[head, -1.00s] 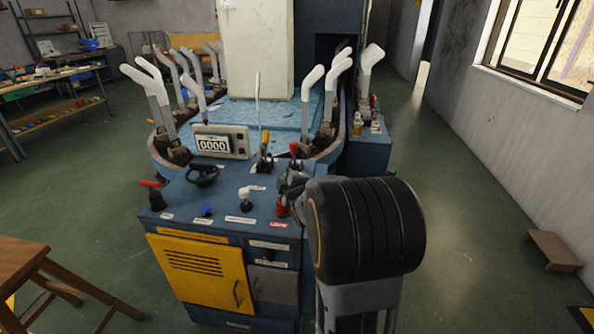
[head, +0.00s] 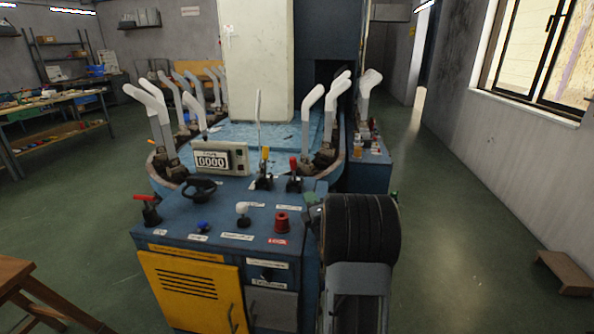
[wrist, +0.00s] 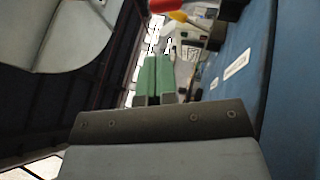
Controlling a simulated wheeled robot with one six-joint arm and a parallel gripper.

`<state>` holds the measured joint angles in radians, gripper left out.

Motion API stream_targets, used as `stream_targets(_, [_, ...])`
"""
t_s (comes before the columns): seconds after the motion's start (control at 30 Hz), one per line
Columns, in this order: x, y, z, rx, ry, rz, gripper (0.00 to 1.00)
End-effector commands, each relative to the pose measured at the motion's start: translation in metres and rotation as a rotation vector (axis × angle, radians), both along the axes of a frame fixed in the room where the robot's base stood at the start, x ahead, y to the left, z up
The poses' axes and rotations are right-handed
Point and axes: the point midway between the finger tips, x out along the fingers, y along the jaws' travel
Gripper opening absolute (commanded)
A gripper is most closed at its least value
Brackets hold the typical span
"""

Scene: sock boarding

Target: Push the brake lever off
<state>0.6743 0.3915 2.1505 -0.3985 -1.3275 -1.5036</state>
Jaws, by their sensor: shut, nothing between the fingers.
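The blue console (head: 180,225) carries several levers, and I cannot read which label marks the brake. A red-handled lever (head: 293,166) and a yellow-handled lever (head: 265,156) stand upright near its back right. Another red-handled lever (head: 146,200) leans left at the front left corner. My gripper shows in the wrist view (wrist: 154,58) as two green finger pads, shut and empty. In that view a red handle (wrist: 163,5) and a yellow handle (wrist: 178,16) lie beyond the fingertips. In the head view my arm hides most of the gripper at the console's right edge.
A red knob (head: 281,220), a white-topped knob (head: 243,209), a blue knob (head: 202,227) and a black handwheel (head: 199,187) share the console top. A counter display (head: 217,159) stands behind. Pale sock forms (head: 152,104) ring the machine.

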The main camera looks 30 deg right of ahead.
Motion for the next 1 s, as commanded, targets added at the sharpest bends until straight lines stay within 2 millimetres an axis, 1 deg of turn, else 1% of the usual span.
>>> stream_targets(0.17, [0.019, -0.005, 0.007, 0.0, -0.001, 0.002, 0.0])
stream_targets(0.4, [0.061, -0.016, 0.021, 0.0, -0.001, 0.002, 0.0])
stream_targets(0.6, [0.093, -0.024, 0.031, 0.0, -0.001, 0.002, 0.0])
stream_targets(0.8, [0.115, -0.031, 0.038, 0.002, 0.0, 0.002, 0.0])
stream_targets(1.0, [0.125, -0.034, 0.041, 0.001, 0.001, 0.0, 0.0])
